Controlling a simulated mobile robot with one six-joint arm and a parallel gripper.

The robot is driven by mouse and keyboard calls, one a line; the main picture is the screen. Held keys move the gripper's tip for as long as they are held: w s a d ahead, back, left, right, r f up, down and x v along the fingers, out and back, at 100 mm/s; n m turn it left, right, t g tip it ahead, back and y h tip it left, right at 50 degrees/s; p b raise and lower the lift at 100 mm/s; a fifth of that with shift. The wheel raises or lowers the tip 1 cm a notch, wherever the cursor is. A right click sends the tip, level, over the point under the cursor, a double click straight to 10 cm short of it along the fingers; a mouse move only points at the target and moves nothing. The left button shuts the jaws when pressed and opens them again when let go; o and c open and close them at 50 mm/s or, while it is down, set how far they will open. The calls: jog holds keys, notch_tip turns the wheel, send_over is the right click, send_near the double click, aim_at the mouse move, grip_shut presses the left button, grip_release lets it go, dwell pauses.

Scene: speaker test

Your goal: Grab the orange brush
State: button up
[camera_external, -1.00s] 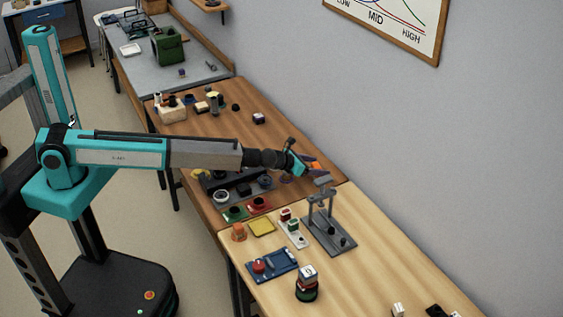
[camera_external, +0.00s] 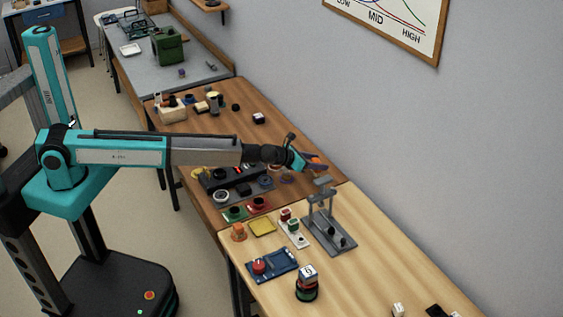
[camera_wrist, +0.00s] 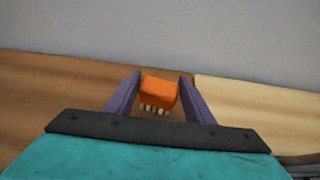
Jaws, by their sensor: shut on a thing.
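The orange brush (camera_wrist: 159,92) shows in the wrist view between the two purple fingers of my gripper (camera_wrist: 155,90), with several pale bristle tufts on its near side. The fingers are shut on it. In the external view my gripper (camera_external: 316,163) is at the far side of the brown table, near the wall, and a bit of the orange brush (camera_external: 313,156) shows between the fingers. Whether the brush touches the table or is held above it, I cannot tell.
A grey metal stand (camera_external: 328,228) is close to my gripper on the light wood table (camera_external: 385,262). A dark tray of parts (camera_external: 222,187) lies under my arm. The wall (camera_external: 420,120) is just behind.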

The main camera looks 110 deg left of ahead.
aim_at(317, 161)
jog(key=shift+r+b, duration=0.6)
jog(key=shift+r, duration=3.4)
